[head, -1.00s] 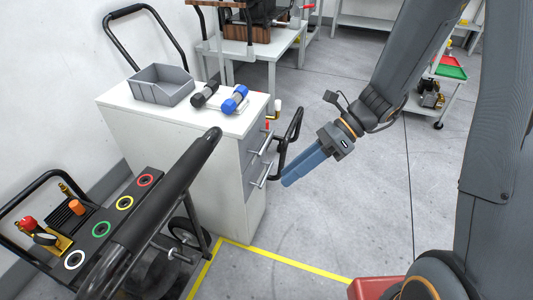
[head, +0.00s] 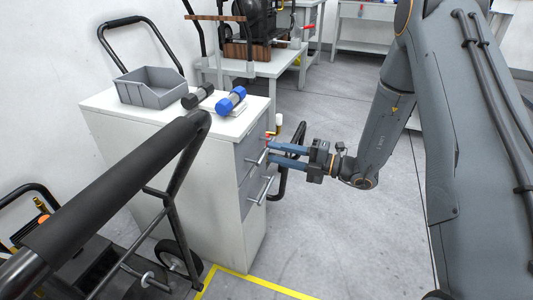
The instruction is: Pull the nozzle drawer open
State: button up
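The white cabinet (head: 170,165) stands left of centre with two grey drawer fronts on its right side. Both the upper drawer (head: 246,150) and the lower drawer (head: 249,188) look shut; no label shows which one is the nozzle drawer. The upper drawer has a metal bar handle (head: 255,159), and the lower has a similar handle (head: 259,193). My gripper (head: 269,152) points left at the upper handle, its two blue fingers spread apart. The fingertips are close to the handle's outer end; I cannot tell whether they touch or straddle it.
A grey bin (head: 150,88), a black roller (head: 198,97) and a blue-capped roller (head: 231,101) sit on the cabinet top. A black cart handle (head: 110,185) crosses in front of the cabinet. The floor right of the cabinet (head: 340,230) is clear.

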aim_at(266, 149)
jog(key=shift+x, duration=1.85)
grip_shut()
